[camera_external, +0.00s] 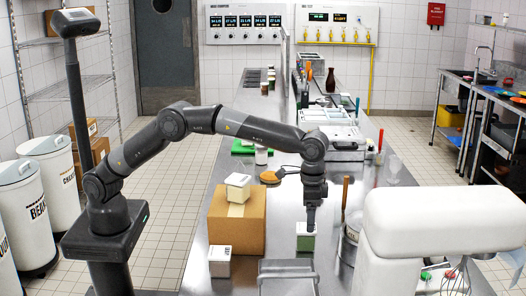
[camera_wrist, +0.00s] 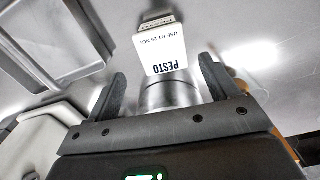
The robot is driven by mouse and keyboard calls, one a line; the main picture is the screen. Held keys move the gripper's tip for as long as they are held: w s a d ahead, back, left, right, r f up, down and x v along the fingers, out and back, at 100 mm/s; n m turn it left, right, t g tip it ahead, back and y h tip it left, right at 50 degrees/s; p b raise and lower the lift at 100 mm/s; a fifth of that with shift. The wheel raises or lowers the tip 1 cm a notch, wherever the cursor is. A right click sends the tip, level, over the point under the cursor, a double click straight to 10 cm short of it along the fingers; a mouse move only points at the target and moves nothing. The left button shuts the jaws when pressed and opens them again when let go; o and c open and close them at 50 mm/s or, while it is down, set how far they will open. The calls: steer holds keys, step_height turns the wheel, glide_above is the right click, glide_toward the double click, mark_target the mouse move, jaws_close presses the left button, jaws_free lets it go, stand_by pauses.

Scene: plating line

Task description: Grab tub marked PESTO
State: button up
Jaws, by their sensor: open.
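The tub marked PESTO (camera_wrist: 166,46) shows in the wrist view just beyond my fingertips, with its white label upside down and a "use by" line above the name. In the outside view a tub with a white top and green side (camera_external: 306,243) stands on the steel counter under my gripper (camera_external: 311,222); its label is too small to read there, but its place fits the PESTO tub. My gripper (camera_wrist: 165,82) is open, pointing at the tub, with its fingers apart and no tub between them. A shiny round metal shape (camera_wrist: 170,95) shows between the fingers; I cannot tell what it is.
A cardboard box (camera_external: 237,222) stands left of the tub, with a white tub (camera_external: 238,190) on top and another white tub (camera_external: 220,262) beside it. A steel tray (camera_external: 287,268) lies in front. A white mixer (camera_external: 420,225) stands at the right.

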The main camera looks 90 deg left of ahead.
mark_target(306, 236)
step_height(306, 236, down, 3)
steer(key=shift+s+a+f, duration=0.15)
steer(key=shift+s+f, duration=0.05)
steer(key=shift+f, duration=1.15)
steer(key=shift+s+a+f, duration=0.1)
steer(key=shift+s+f, duration=0.05)
steer(key=shift+f, duration=1.15)
steer(key=c, duration=1.2)
